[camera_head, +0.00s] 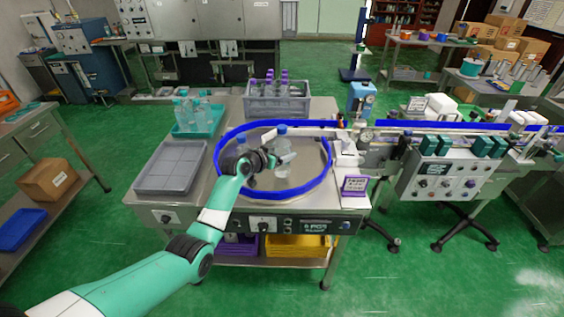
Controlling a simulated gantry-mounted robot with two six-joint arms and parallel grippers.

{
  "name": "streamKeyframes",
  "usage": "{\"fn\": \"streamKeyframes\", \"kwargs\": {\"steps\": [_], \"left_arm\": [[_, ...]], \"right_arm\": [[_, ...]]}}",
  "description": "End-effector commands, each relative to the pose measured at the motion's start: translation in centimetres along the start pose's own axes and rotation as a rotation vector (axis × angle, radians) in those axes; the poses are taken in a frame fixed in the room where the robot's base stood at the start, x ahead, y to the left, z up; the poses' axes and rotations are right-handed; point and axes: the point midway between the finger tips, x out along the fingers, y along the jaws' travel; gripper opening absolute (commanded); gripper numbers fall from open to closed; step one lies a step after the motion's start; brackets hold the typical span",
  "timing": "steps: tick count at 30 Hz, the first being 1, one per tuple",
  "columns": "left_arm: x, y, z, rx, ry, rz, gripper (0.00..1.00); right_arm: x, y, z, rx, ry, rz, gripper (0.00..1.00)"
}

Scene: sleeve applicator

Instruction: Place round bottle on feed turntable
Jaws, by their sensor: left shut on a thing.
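The feed turntable (310,170) is a round steel disc inside a blue ring rail on a steel table. My left gripper (277,158) is over the disc, shut on a clear round bottle (283,146) with a blue cap. The bottle looks upright; I cannot tell whether its base touches the disc. My right gripper is not in view.
A teal tray (198,133) with several bottles stands at the back left of the table. A grey crate (276,107) with several purple-capped bottles is behind the ring. An empty grey tray (170,167) lies left. A blue-railed conveyor (440,125) runs right.

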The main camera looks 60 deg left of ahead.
Motion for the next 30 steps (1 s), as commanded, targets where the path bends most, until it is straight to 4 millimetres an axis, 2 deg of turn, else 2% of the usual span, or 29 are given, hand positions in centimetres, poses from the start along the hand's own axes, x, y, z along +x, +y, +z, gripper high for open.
{"fn": "streamKeyframes", "kwargs": {"steps": [1,3,15,16,18,19,26,30], "left_arm": [[0.5,0.0,1.3,-0.001,0.000,0.000,0.00],[0.9,0.0,2.2,0.000,0.000,0.000,0.00],[1.1,0.0,2.7,0.001,0.002,-0.001,0.00],[1.0,0.0,2.8,0.000,-0.002,0.000,0.85],[1.0,0.0,2.7,0.000,-0.003,0.000,0.97],[1.0,0.0,2.7,0.000,-0.003,0.000,1.00],[0.9,0.0,2.6,0.000,-0.002,0.000,1.00],[0.1,0.0,2.2,0.000,-0.003,0.000,1.00]], "right_arm": [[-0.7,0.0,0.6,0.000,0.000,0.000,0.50],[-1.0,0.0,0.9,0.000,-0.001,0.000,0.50],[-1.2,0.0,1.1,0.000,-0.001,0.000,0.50],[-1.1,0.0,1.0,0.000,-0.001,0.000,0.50],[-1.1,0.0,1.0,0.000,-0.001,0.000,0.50],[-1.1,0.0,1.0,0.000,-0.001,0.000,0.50],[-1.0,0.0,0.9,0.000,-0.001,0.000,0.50],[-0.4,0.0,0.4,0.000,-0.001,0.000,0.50]]}}
